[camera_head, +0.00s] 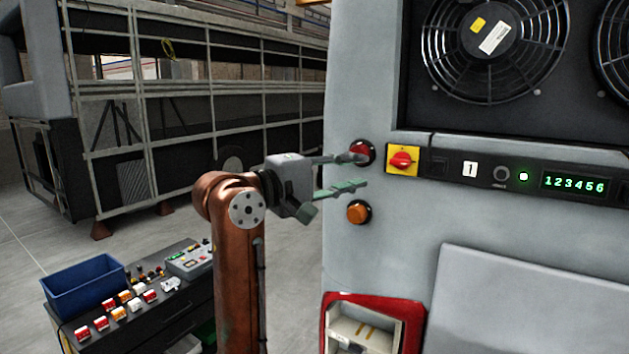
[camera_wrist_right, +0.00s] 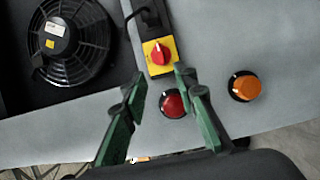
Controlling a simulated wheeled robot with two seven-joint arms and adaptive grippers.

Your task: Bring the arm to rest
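My right gripper (camera_head: 360,172) reaches in front of the left part of the grey coach panel (camera_head: 386,255), on its copper-coloured arm (camera_head: 238,265). Its green-padded fingers are apart with nothing between them. In the head view the upper fingertip overlaps the red round knob (camera_head: 362,152); I cannot tell if it touches. The orange knob (camera_head: 358,212) is just below the lower finger. In the right wrist view the open gripper (camera_wrist_right: 158,85) shows with the red knob (camera_wrist_right: 173,104) behind the gap and the orange knob (camera_wrist_right: 245,86) to the right. My left gripper is out of view.
A red-on-yellow rotary switch (camera_head: 402,160) and a lit display (camera_head: 574,185) are right of the gripper. A fan (camera_head: 493,40) is above. A red-framed opening (camera_head: 416,308) is below. A cart (camera_head: 176,322) with a blue bin (camera_head: 85,288) stands lower left.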

